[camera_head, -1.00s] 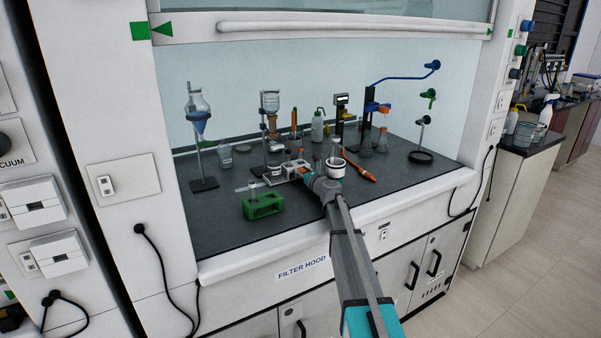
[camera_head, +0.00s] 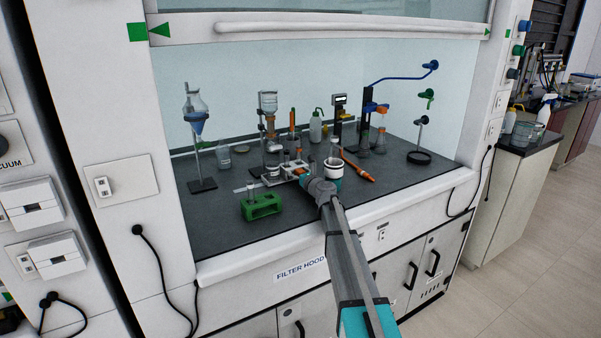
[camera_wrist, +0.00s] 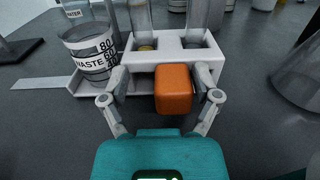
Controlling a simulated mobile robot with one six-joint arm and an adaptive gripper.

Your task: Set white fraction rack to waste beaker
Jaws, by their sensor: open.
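The white fraction rack (camera_wrist: 174,56) stands on the hood's dark worktop with glass tubes in it. It also shows in the head view (camera_head: 273,181), partly hidden by my gripper. An orange block (camera_wrist: 173,88) is at its near side, seemingly its grip. My gripper (camera_wrist: 165,86) is open, with one finger on each side of the orange block, reaching the rack's near edge. The waste beaker (camera_wrist: 90,55), clear with a black-and-white label, stands just left of the rack in the wrist view.
A green rack (camera_head: 262,206) stands at the front left. A white cup-like vessel (camera_head: 334,169) is right of my gripper, with an orange tool (camera_head: 358,168) beyond. A glass flask (camera_wrist: 300,75) is close on the right. Bottles and stands fill the back.

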